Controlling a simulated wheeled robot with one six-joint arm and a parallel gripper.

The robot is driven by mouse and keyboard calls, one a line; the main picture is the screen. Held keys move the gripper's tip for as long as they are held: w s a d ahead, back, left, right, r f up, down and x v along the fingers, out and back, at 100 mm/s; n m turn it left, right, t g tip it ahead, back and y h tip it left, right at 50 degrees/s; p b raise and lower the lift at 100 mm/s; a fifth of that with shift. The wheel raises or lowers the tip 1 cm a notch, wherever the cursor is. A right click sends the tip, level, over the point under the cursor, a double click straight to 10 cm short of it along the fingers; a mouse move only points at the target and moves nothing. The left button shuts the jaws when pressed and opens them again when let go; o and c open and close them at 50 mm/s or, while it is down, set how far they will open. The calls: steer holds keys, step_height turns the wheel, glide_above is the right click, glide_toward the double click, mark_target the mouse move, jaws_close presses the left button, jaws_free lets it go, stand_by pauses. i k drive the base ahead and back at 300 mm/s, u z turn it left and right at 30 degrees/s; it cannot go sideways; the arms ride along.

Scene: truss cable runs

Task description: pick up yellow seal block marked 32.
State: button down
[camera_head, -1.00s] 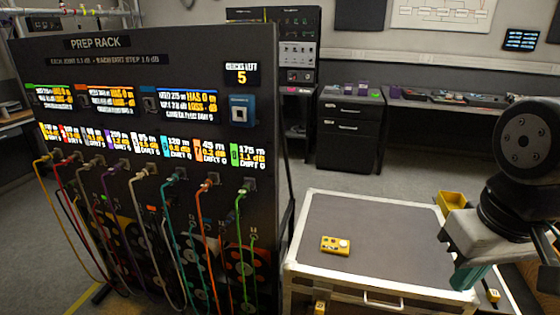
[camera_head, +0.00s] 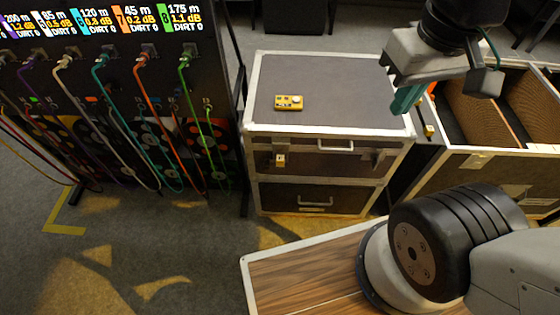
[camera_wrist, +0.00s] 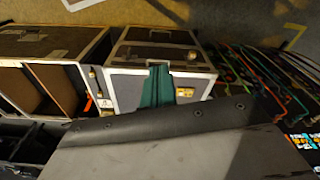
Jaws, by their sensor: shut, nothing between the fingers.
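I cannot read 32 on either, so I cannot tell which is the named block. My gripper (camera_head: 405,100) has teal fingers, shut and empty, near the right edge of the case top. In the wrist view, the fingers (camera_wrist: 155,88) appear against the case top, clear of both blocks.
A yellow device (camera_head: 289,102) with a pale knob lies on the grey case top (camera_head: 335,80). An open case with brown dividers (camera_head: 475,115) stands to the right. The cabled rack (camera_head: 120,120) stands left.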

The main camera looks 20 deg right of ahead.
mark_target(280, 159)
steer(key=u, duration=3.35)
steer(key=k, duration=1.1)
steer(key=z, duration=2.15)
